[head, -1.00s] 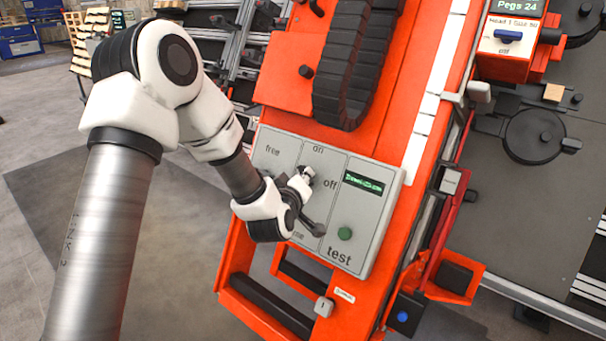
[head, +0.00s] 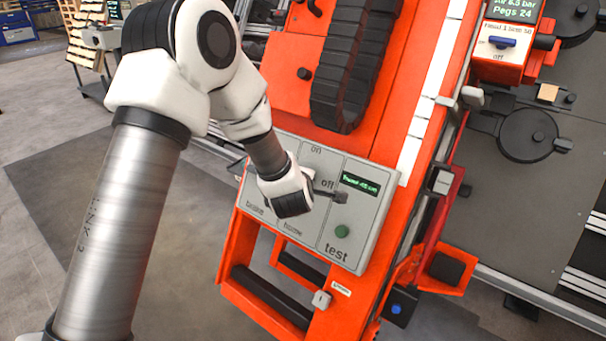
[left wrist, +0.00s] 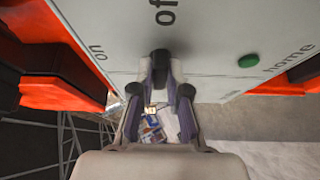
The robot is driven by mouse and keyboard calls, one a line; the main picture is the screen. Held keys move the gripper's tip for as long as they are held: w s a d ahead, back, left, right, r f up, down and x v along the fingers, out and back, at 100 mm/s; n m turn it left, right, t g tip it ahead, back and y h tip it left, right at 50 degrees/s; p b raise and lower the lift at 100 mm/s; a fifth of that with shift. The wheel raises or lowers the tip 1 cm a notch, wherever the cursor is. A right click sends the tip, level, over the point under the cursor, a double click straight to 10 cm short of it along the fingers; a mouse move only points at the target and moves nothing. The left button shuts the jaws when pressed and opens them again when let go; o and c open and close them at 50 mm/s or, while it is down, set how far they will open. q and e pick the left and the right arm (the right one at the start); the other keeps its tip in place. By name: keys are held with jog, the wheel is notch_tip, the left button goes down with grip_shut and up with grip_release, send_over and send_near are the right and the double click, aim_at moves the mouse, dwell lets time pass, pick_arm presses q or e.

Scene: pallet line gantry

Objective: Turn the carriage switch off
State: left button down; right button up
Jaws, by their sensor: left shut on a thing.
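The carriage switch shows in the left wrist view as a black knob (left wrist: 160,58) on the grey panel, below the partly cut-off "off" label. The "on" label is farther left there. My left gripper (left wrist: 162,76) has its two fingers on either side of the knob and is shut on it. In the head view the grey control panel (head: 376,215) is on the orange carriage. My left wrist covers part of it, and the gripper (head: 328,193) is just below the "off" label. The switch's base is hidden. My right gripper is in neither view.
A green test button (head: 342,231) and a small display (head: 360,184) are on the panel's right part. A black cable chain (head: 345,85) runs above. An orange frame with a dark bar (head: 270,295) is below. Another switch, blue (head: 501,42), is at upper right.

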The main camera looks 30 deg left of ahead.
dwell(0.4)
pick_arm(q)
jog(key=c, duration=1.2)
grip_release()
jog(key=shift+o, duration=0.2)
jog(key=v, duration=1.2)
